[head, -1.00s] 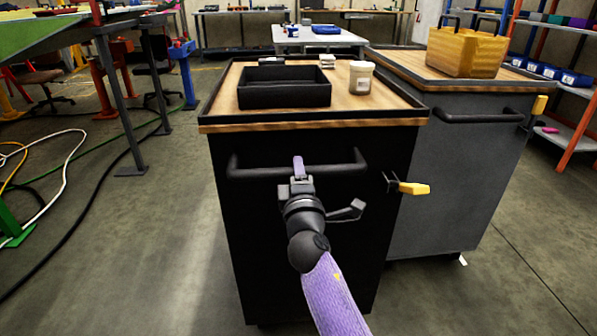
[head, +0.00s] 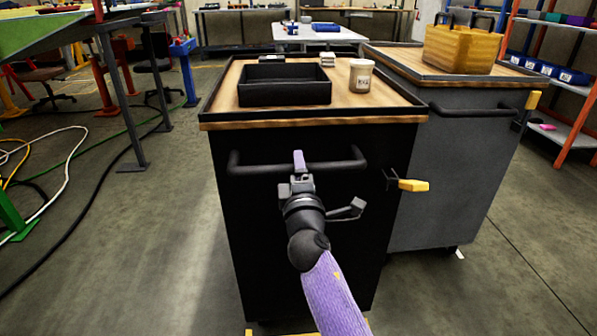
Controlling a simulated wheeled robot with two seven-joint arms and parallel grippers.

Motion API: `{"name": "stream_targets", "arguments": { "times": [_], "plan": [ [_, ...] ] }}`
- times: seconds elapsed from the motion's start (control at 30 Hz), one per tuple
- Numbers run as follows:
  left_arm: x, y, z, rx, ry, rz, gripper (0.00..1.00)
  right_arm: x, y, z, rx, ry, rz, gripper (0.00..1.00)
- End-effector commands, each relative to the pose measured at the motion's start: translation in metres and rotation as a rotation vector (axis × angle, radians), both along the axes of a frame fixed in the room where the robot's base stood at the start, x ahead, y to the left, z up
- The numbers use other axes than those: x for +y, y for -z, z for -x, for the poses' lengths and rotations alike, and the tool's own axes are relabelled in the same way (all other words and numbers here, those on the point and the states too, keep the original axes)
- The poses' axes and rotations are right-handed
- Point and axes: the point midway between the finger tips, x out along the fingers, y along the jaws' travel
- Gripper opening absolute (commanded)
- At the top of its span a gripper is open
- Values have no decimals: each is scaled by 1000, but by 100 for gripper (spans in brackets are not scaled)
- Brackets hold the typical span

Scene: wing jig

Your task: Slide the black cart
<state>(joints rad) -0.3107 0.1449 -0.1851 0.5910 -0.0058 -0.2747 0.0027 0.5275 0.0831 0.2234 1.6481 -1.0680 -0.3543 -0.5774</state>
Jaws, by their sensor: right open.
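The black cart (head: 320,225) stands in front of me, its wooden top edged in black. Its black bar handle (head: 255,168) runs across the upper front. My right gripper (head: 299,168) is open at the middle of this handle, with a pale purple finger overlapping the bar. I cannot tell whether the fingers touch it. A yellow-ended lever (head: 412,185) sticks out at the cart's right side. A black open bin (head: 284,94) and a white lidded jar (head: 361,76) stand on top. My left gripper is out of view.
A grey cart (head: 455,170) carrying a yellow crate (head: 462,49) stands close on the right. Yellow floor marks (head: 362,321) show at the black cart's base. Cables and table legs are on the left; open floor lies between.

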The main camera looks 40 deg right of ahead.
Motion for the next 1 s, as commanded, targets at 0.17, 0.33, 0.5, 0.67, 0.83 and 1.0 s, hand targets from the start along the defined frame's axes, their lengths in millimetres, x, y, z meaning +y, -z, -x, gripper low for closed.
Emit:
{"name": "stream_targets", "arguments": {
  "times": [0.17,0.33,0.5,0.67,0.83,1.0],
  "plan": [
    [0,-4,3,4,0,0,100,8,2,13,0,-1,-1,69],
    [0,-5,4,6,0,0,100,29,12,47,2,0,-3,69],
    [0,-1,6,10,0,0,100,46,20,75,3,-1,-1,69],
    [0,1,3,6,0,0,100,51,20,84,1,1,-1,69],
    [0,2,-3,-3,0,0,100,51,19,84,0,0,0,69],
    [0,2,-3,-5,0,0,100,51,19,83,0,0,0,69]
  ]
}}
